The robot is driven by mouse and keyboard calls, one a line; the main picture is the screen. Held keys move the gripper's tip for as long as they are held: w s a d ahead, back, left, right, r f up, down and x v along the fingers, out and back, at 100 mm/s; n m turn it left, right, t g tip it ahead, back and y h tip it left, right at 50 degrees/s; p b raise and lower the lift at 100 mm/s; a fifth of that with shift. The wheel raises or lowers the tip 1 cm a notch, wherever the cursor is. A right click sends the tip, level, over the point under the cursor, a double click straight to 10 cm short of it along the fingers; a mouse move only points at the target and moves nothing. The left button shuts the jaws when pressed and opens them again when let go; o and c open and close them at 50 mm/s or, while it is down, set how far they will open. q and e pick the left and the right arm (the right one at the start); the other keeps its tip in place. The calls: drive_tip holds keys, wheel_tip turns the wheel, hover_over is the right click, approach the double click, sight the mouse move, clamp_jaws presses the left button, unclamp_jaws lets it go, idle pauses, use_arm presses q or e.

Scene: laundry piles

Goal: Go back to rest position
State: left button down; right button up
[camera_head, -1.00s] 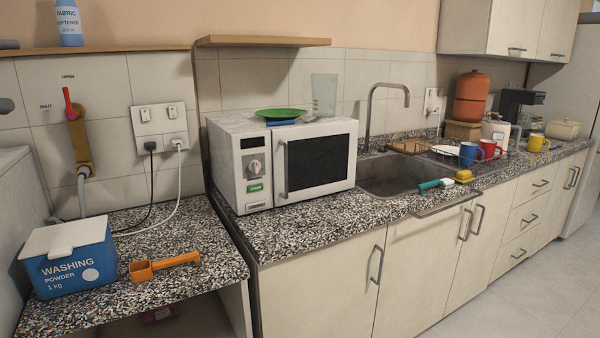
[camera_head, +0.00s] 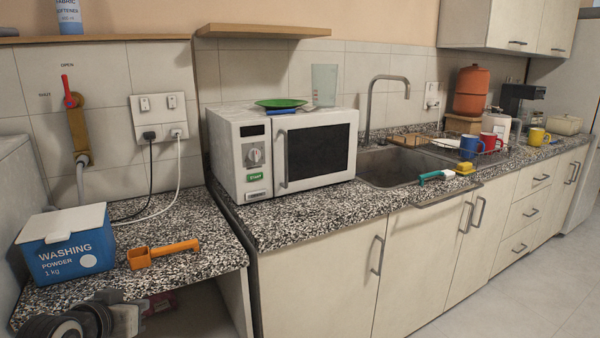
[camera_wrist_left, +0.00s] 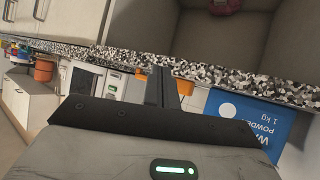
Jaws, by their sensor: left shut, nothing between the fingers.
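My left arm shows at the lower left edge of the head view as dark and grey links, low in front of the left counter (camera_head: 205,225). My left gripper (camera_wrist_left: 170,88) shows in the left wrist view with its two dark fingers together and nothing between them. It is apart from the counter and everything on it. The fingertips cannot be made out in the head view. My right gripper is in neither view.
A blue washing powder box (camera_head: 68,250) and an orange scoop (camera_head: 163,253) stand near the left counter's front. A microwave (camera_head: 282,150) stands beyond. A pipe valve with a red handle (camera_head: 68,92) is on the wall. Floor at right is clear.

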use_arm(q)
drive_tip(key=s+d+f+m+h+b, duration=0.1)
drive_tip(key=s+d+f, duration=0.7)
drive_tip(key=s, duration=0.3)
drive_tip(key=s+d+f+m+g+h+b, duration=0.1)
drive_tip(key=s+d+f, duration=0.7)
drive_tip(key=s, duration=0.4)
drive_tip(key=shift+d+f+h, duration=0.3)
drive_tip(key=shift+d, duration=0.25)
